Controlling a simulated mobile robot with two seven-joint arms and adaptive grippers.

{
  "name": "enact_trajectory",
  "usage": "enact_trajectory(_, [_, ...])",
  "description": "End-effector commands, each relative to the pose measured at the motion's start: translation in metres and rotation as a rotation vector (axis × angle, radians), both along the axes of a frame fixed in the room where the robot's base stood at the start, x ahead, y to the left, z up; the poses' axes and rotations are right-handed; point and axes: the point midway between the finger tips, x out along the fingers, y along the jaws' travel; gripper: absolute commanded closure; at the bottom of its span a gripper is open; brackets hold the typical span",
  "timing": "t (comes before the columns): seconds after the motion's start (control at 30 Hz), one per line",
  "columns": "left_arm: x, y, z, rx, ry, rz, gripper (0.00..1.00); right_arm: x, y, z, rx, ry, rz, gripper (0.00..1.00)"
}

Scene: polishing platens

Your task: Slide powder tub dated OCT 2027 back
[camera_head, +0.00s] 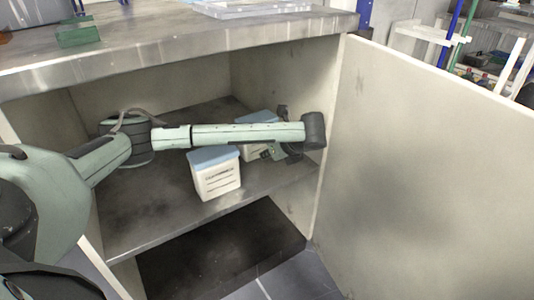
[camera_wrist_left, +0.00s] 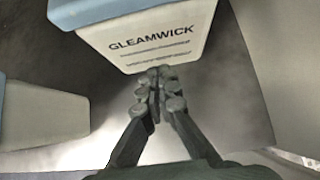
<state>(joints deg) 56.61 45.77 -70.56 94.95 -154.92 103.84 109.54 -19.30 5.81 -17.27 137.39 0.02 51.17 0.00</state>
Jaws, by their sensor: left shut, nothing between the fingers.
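Two white tubs with blue lids stand on the cabinet shelf (camera_head: 150,215). The front-left tub (camera_head: 217,178) shows faint label lines; the right tub (camera_head: 257,118) stands farther back, partly hidden behind my left arm. My left gripper (camera_head: 267,153) is at the front of the right tub. In the left wrist view, the fingers (camera_wrist_left: 158,75) are shut and empty, close to the lower front of a tub marked GLEAMWICK (camera_wrist_left: 150,45); contact is unclear. The other tub (camera_wrist_left: 40,122) shows at the left there. No date is readable on either tub. My right gripper is out of view.
The open cabinet door (camera_head: 420,170) stands at the right, close to my left wrist. The worktop (camera_head: 170,42) overhangs the shelf. A green block (camera_head: 78,33) and a clear tray (camera_head: 250,7) lie on the worktop. The shelf is bare left of the front tub.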

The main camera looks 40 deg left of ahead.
Motion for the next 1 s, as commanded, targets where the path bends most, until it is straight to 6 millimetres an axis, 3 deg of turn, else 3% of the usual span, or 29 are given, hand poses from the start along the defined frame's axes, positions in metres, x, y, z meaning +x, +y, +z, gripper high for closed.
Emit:
enact_trajectory(0.17, [0.002, 0.006, -0.002, 0.001, 0.0, 0.003, 1.0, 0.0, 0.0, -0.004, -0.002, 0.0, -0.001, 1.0])
enact_trajectory(0.4, [0.021, 0.053, -0.005, 0.001, -0.002, 0.007, 1.0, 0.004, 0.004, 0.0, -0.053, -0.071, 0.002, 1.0])
enact_trajectory(0.53, [0.028, 0.07, -0.003, 0.0, -0.001, 0.004, 1.0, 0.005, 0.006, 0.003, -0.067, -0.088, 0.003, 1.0])
enact_trajectory(1.0, [0.03, 0.072, 0.002, 0.0, -0.001, 0.001, 1.0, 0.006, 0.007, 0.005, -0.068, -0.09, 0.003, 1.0])
